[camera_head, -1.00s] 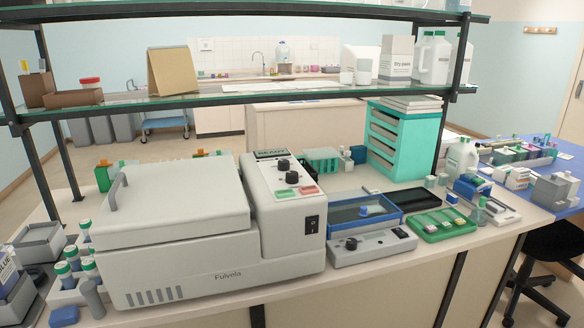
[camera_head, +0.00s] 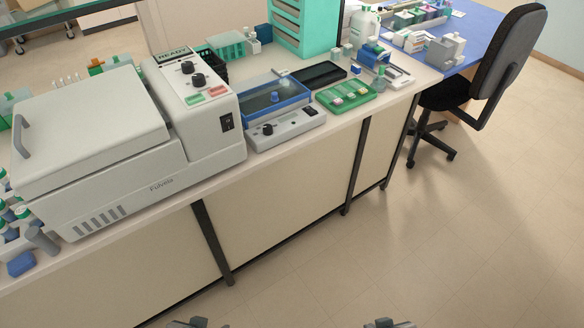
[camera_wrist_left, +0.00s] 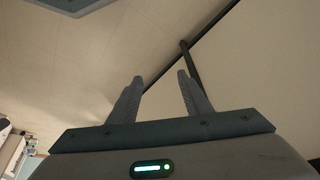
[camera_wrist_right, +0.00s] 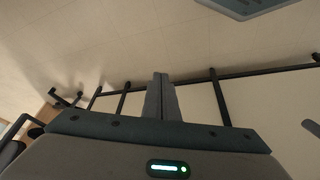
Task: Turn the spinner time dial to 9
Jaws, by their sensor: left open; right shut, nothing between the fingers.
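The spinner (camera_head: 95,140) is a large grey-white machine on the bench at the left of the head view, its lid down. Its raised control panel has a display reading READY (camera_head: 173,53), two black dials, an upper one (camera_head: 187,67) and a lower one (camera_head: 197,81), and green and red buttons. The dial markings are too small to read. My left gripper (camera_wrist_left: 157,85) is open and empty in the left wrist view. My right gripper (camera_wrist_right: 160,82) is shut and empty in the right wrist view. Both are low in front of the bench, away from the spinner.
Right of the spinner stand a blue-rimmed bath (camera_head: 277,101) with a black knob (camera_head: 268,129) and a green slide tray (camera_head: 346,96). A blue table (camera_head: 450,50) and black chair (camera_head: 505,70) stand at the right. The floor before the bench is clear.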

